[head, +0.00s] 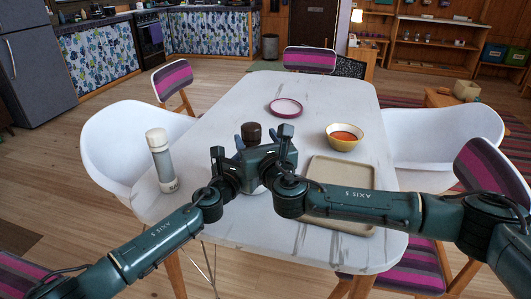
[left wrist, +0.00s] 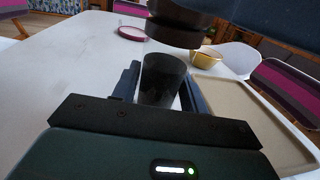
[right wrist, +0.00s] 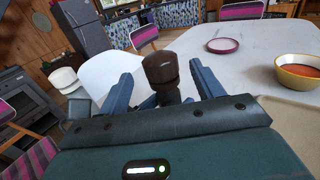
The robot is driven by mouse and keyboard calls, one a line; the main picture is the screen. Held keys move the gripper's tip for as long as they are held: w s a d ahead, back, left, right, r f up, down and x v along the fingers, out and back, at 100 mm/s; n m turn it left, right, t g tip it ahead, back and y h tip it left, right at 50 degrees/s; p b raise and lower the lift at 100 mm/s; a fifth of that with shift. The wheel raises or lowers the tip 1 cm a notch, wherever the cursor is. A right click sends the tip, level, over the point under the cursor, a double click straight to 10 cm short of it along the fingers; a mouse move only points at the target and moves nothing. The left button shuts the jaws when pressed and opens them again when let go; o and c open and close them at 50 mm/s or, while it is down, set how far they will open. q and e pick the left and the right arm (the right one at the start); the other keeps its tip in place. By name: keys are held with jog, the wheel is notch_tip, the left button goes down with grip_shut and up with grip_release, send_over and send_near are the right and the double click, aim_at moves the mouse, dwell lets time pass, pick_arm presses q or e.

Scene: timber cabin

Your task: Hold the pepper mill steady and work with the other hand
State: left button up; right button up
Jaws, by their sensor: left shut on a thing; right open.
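The pepper mill has a dark brown head (head: 252,131) and a see-through body with dark contents (left wrist: 162,82). It stands near the middle of the white table (head: 240,95). My left gripper (left wrist: 158,88) is shut on the mill's body, one finger on each side; in the head view it is mostly hidden by my right arm. My right gripper (right wrist: 160,74) is open, its blue fingers on either side of the brown head (right wrist: 160,66) with gaps visible.
A grey bottle with a cream cap (head: 161,165) stands left of my grippers. A beige tray (head: 352,166) lies to the right, partly under my right arm. A yellow bowl with orange-red contents (head: 343,146) and a pink-rimmed plate (head: 285,112) are further back. Chairs surround the table.

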pick_arm(q)
jog(key=shift+f, duration=0.1)
pick_arm(e)
jog(key=v, duration=0.6)
jog(key=shift+s, duration=0.35)
pick_arm(q)
jog(key=o, duration=1.2)
jog(key=shift+o, duration=0.2)
